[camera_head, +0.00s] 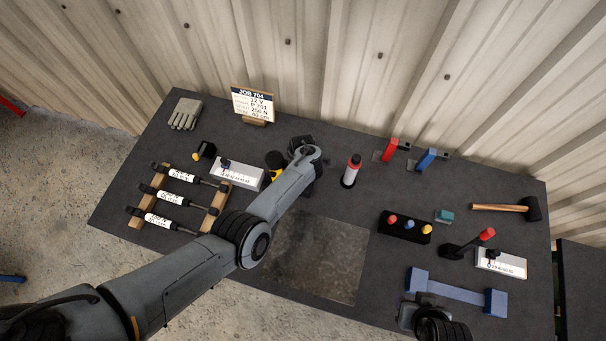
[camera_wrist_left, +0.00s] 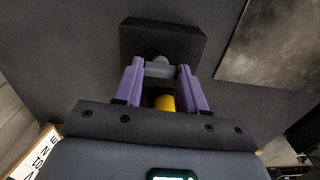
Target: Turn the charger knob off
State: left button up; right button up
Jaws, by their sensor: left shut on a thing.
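In the left wrist view, my left gripper (camera_wrist_left: 158,75) has its two purple fingers closed about a grey round knob (camera_wrist_left: 158,68). The knob stands against a dark block (camera_wrist_left: 165,40), which looks like the charger body. A yellow part (camera_wrist_left: 163,102) shows between the fingers, closer to the palm. In the head view, my left wrist (camera_head: 303,150) is over the back middle of the bench and hides the fingertips and the knob. A black and yellow thing (camera_head: 275,165) shows just left of it. My right gripper (camera_head: 425,315) is at the front right; its fingers are not clear.
A red-capped bottle (camera_head: 351,171) stands right of my left wrist. Left are a white scale box (camera_head: 237,174) and a wooden rack (camera_head: 150,195) with several cylinders. A dark mat (camera_head: 315,255) lies bare at the front middle. A blue bracket (camera_head: 455,292) lies near my right gripper.

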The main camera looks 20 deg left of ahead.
pick_arm(q)
jog(key=shift+n, duration=0.3)
dwell(0.4)
jog(key=o, duration=1.1)
jog(key=shift+c, duration=0.2)
jog(key=shift+r, duration=0.1)
jog(key=shift+r, duration=0.3)
notch_tip(320, 180, up, 10)
jog(key=p, duration=0.3)
jog(key=shift+p, duration=0.3)
